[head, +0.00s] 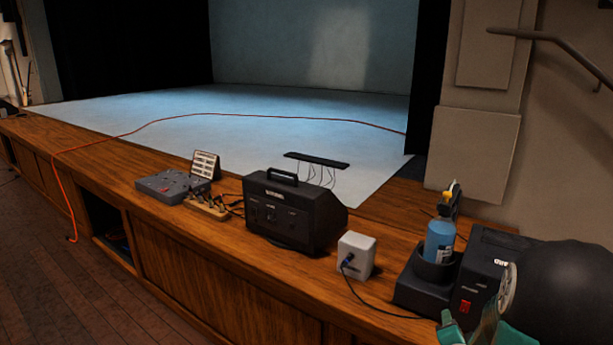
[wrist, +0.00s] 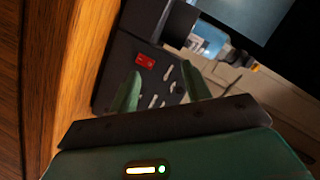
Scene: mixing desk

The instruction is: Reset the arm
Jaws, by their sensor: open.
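My gripper (wrist: 161,71) shows in the wrist view with its two green fingers spread apart and nothing between them. Its fingers point toward a black machine (wrist: 118,62) with a red switch (wrist: 145,60) and several small grey pieces on its face. In the head view, green parts of my gripper show at the bottom right corner, in front of the same black machine (head: 487,262). Much of my gripper is cut off by the frame edge there. A blue bottle (head: 440,240) stands upright in a dark holder left of the machine.
On the wooden stage edge (head: 200,262) stand a white box (head: 356,256) with a cable, a black amplifier-like box (head: 290,215) and a grey console (head: 172,186). An orange cable (head: 150,124) crosses the pale stage floor and hangs over the edge. A handrail (head: 545,37) juts from the right wall.

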